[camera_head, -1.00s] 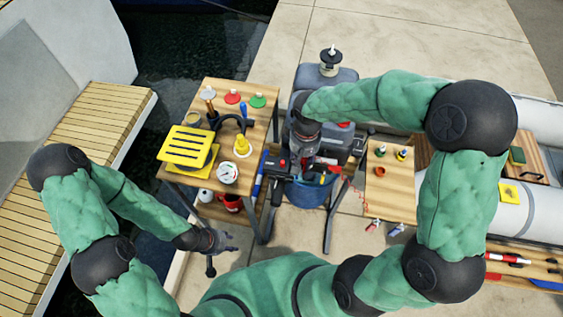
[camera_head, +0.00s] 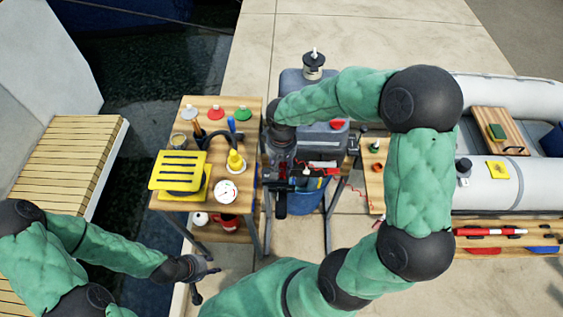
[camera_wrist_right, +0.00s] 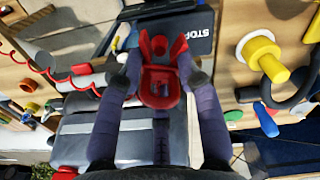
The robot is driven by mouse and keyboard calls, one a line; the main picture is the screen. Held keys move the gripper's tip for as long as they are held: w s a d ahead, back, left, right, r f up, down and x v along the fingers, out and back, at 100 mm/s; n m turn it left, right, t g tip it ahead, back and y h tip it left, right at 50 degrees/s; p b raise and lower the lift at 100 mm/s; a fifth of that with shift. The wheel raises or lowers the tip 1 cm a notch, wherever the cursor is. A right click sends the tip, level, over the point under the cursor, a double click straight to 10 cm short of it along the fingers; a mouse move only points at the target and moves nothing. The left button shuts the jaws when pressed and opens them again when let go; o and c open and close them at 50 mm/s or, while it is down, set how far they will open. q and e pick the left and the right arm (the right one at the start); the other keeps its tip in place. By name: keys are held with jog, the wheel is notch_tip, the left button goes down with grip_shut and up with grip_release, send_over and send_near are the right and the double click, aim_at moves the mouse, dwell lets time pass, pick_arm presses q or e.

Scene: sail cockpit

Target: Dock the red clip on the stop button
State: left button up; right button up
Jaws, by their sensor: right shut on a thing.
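The red clip (camera_wrist_right: 160,88) is a forked red piece seen in the right wrist view. My right gripper (camera_wrist_right: 158,76) is shut on it, one dark finger on each side. A dark panel with a white STOP label (camera_wrist_right: 202,20) lies just beyond the clip's prongs, slightly right. In the head view my right gripper (camera_head: 284,165) is over the grey outboard motor (camera_head: 318,139), and the clip is hard to separate from other red parts. My left gripper (camera_head: 205,280) is empty, its fingers apart, at lower left.
A wooden table (camera_head: 225,109) left of the motor holds a yellow slotted piece (camera_head: 178,170), a yellow cone (camera_head: 236,160) and a gauge (camera_head: 226,191). A red coiled cord (camera_wrist_right: 45,75) runs left of the clip in the wrist view. A boat lies right.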

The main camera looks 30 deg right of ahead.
aim_at(282, 169)
jog(key=shift+f+b, duration=0.5)
jog(key=shift+f, duration=0.5)
jog(key=shift+f+b, duration=0.55)
jog(key=shift+f, duration=0.05)
dwell(0.8)
jog(key=o, duration=0.7)
jog(key=shift+r, duration=0.2)
jog(key=shift+r+p, duration=4.15)
jog(key=shift+r, duration=1.25)
